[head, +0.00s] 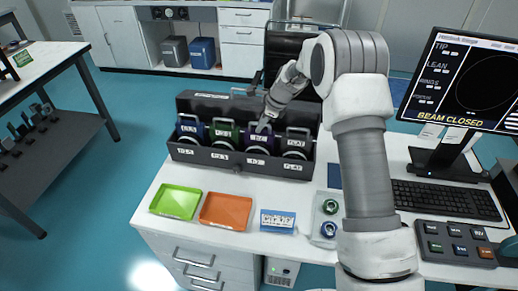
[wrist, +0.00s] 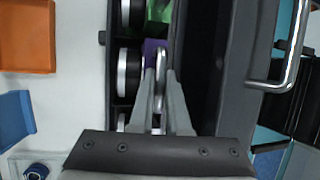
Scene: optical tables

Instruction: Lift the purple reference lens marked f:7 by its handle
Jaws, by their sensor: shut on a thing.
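The purple lens (head: 249,140) sits in the third slot from the left of a black case (head: 213,158). Its white label is too small to read surely. In the wrist view a purple part (wrist: 151,46) shows beside a metal handle (wrist: 162,66). My gripper (head: 264,124) reaches down over the purple lens. In the wrist view my gripper (wrist: 161,80) has its two fingers on either side of the handle, shut on it. The lens still appears seated in its slot; its lower part is hidden by the case front.
A blue lens (head: 190,130), a green lens (head: 224,133) and another dark lens (head: 297,142) flank it in the case. A green tray (head: 176,202), an orange tray (head: 226,212) and a blue card (head: 278,221) lie in front. A monitor (head: 470,85) and keyboard (head: 445,200) stand right.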

